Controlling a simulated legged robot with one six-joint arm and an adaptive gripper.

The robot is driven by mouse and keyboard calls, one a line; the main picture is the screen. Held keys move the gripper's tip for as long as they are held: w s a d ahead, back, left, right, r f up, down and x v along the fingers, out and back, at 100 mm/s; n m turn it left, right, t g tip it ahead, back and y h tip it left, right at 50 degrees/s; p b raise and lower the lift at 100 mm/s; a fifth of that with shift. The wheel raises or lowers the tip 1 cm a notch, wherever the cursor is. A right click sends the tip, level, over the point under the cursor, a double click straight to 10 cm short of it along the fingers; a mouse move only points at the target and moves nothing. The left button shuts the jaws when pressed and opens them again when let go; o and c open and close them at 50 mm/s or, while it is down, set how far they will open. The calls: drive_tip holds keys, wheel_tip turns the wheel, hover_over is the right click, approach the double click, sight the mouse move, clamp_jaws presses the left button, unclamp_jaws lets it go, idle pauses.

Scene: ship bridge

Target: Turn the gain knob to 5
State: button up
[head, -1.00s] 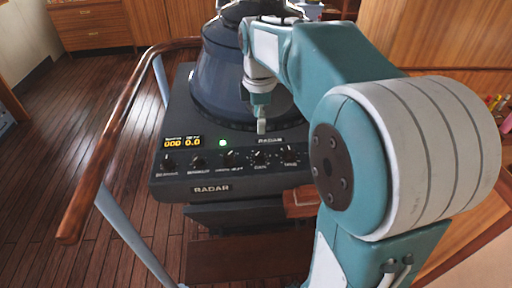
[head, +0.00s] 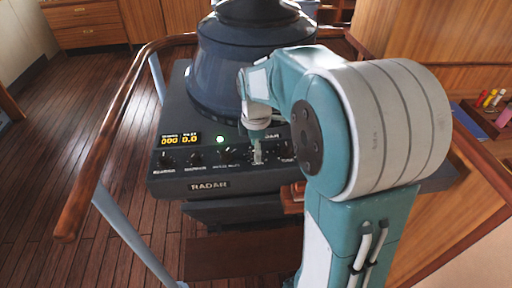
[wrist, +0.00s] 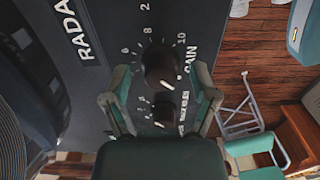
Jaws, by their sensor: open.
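The gain knob (wrist: 161,66) is a dark round knob on the radar panel, beside the printed word GAIN, in the wrist view. A white mark shows on its lower right side; the exact reading is unclear. My gripper (wrist: 161,78) is open, with one finger on each side of the knob; I cannot tell whether either touches it. In the head view my gripper (head: 257,155) is low over the front panel of the radar console (head: 165,187) and largely hides the gain knob.
A neighbouring knob (wrist: 164,113) is close below the gain knob in the wrist view. Other knobs (head: 195,159) line the panel, under a lit yellow display (head: 181,140) and a green light (head: 220,139). A wooden handrail (head: 103,150) curves around the left side.

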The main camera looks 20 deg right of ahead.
clamp_jaws()
drive_tip(key=m, duration=0.6)
drive_tip(key=shift+m, duration=0.3)
drive_tip(key=m, duration=0.3)
drive_tip(key=shift+m, duration=0.3)
drive_tip(key=m, duration=0.3)
drive_tip(key=shift+m, duration=0.4)
drive_tip(key=m, duration=1.2)
drive_tip(key=shift+s+f+m, duration=0.1)
drive_tip(key=shift+m, duration=0.2)
